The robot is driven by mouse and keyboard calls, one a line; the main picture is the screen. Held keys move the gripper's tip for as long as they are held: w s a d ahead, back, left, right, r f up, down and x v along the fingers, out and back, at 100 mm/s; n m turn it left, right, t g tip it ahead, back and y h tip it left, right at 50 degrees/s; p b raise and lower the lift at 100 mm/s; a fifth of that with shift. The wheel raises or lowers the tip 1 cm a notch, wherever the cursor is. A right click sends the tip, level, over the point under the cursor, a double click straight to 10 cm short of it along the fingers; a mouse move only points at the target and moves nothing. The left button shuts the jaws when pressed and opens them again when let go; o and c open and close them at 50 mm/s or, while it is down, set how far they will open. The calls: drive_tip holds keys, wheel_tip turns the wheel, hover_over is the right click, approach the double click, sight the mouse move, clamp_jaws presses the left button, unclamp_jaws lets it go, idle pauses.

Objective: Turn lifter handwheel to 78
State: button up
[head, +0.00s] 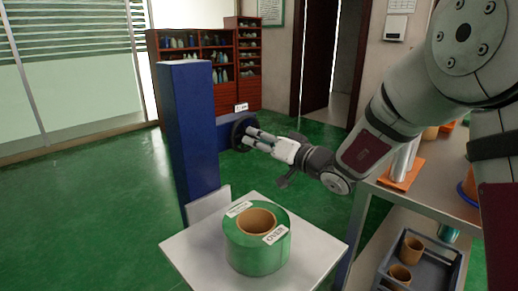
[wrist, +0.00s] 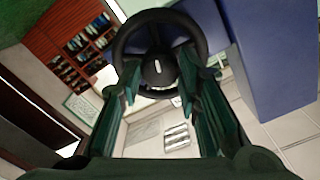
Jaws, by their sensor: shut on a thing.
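The lifter handwheel is a black wheel (head: 241,130) on the right side of the blue column (head: 187,125). In the wrist view the handwheel (wrist: 158,68) shows its dark rim and a hub with a short white mark. My gripper (head: 262,138) reaches the handwheel from the right. In the wrist view its two green-lined fingers (wrist: 160,88) lie on either side of the hub, shut on the wheel. A small white label (head: 241,107) sits above the wheel; its number is too small to read. The exact contact is partly hidden by the fingers.
A green roll (head: 258,255) marked "OVER" stands on a pale platform (head: 190,255) in front of the column. At right, a grey cart (head: 425,195) carries a bin (head: 420,262) with brown cores. Green floor (head: 90,200) is clear at left.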

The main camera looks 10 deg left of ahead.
drive_tip(key=m+b, duration=0.7)
drive_tip(key=m, duration=0.3)
drive_tip(key=m+b, duration=0.1)
drive_tip(key=m, duration=0.3)
drive_tip(key=shift+m, duration=0.4)
drive_tip(key=m, duration=0.4)
drive_tip(key=shift+m, duration=0.3)
drive_tip(key=m+p, duration=0.2)
drive_tip(key=m, duration=0.2)
drive_tip(key=m+p, duration=2.1)
drive_tip(key=p, duration=0.3)
drive_tip(key=shift+s, duration=0.1)
drive_tip(key=m+p, duration=0.2)
drive_tip(key=m, duration=0.1)
drive_tip(key=shift+m+p, duration=0.35)
drive_tip(key=shift+m, duration=0.05)
drive_tip(key=m+p, duration=0.1)
drive_tip(key=m, duration=0.2)
drive_tip(key=shift+m+p, duration=0.3)
drive_tip(key=shift+m, duration=0.1)
drive_tip(key=m, duration=1.2)
drive_tip(key=shift+m, duration=1.8)
